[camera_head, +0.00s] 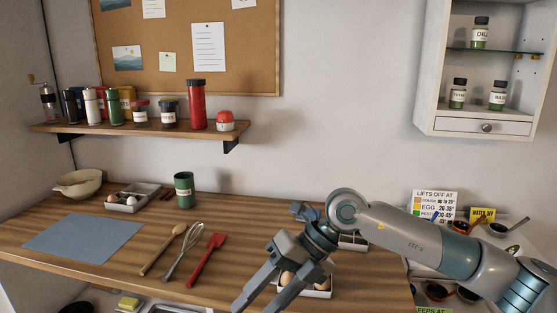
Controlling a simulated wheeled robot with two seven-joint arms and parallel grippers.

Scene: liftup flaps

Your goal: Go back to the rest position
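My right gripper (256,306) comes in from the right over the front of the wooden counter (70,258). Its two fingers are apart and point down and left, with bare wood showing between them. A tray with brown eggs (318,293) is partly hidden behind the fingers; I cannot tell whether they touch it. My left gripper is not in view.
A red spatula (207,258), whisk (181,250) and wooden spoon (163,248) lie left of the gripper. A green canister (184,190) stands behind them. A shelf (140,137) with jars and an open wall cabinet (433,70) are above. A blue mat (83,238) lies at left.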

